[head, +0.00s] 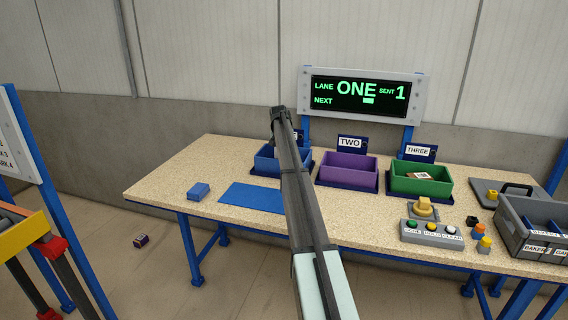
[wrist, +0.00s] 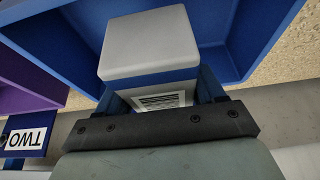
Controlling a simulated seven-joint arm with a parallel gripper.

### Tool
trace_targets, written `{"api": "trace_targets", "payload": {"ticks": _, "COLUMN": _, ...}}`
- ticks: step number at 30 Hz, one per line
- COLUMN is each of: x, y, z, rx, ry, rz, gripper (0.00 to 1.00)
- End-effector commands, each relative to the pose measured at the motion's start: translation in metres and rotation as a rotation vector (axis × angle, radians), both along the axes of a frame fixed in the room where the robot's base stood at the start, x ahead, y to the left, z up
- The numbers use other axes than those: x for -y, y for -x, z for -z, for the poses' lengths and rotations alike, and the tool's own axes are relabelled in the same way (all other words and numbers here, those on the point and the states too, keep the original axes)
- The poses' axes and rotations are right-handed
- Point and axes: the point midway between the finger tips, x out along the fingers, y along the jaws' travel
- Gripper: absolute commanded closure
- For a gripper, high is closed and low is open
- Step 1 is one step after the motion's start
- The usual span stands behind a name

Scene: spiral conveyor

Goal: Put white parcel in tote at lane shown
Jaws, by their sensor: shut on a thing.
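The white parcel (wrist: 150,45), with a barcode label on its side, is in my gripper (wrist: 162,92), which is shut on it. In the wrist view the parcel shows against the inside of the blue tote (wrist: 215,45); I cannot tell its height over the tote. In the head view my arm hides the parcel and part of the blue tote (head: 266,165). The blue tote's sign is mostly hidden.
The purple tote (head: 346,171), marked TWO, and green tote (head: 420,185), marked THREE, stand to the right; the green one holds a parcel. A blue box (head: 198,191) and blue mat (head: 252,198) lie left. A button panel (head: 432,233) and grey crate (head: 515,235) stand right.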

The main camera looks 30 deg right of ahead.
Motion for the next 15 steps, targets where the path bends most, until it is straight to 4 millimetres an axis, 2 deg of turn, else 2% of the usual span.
{"api": "trace_targets", "payload": {"ticks": 3, "x": 0.000, "y": 0.001, "z": 0.020, "rx": 0.000, "ry": 0.000, "rz": 0.000, "gripper": 0.67}}
{"api": "trace_targets", "payload": {"ticks": 10, "x": 0.000, "y": 0.000, "z": 0.037, "rx": 0.000, "ry": 0.000, "rz": 0.000, "gripper": 0.67}}
{"api": "trace_targets", "payload": {"ticks": 15, "x": 0.000, "y": 0.000, "z": 0.058, "rx": 0.000, "ry": 0.000, "rz": 0.000, "gripper": 0.67}}
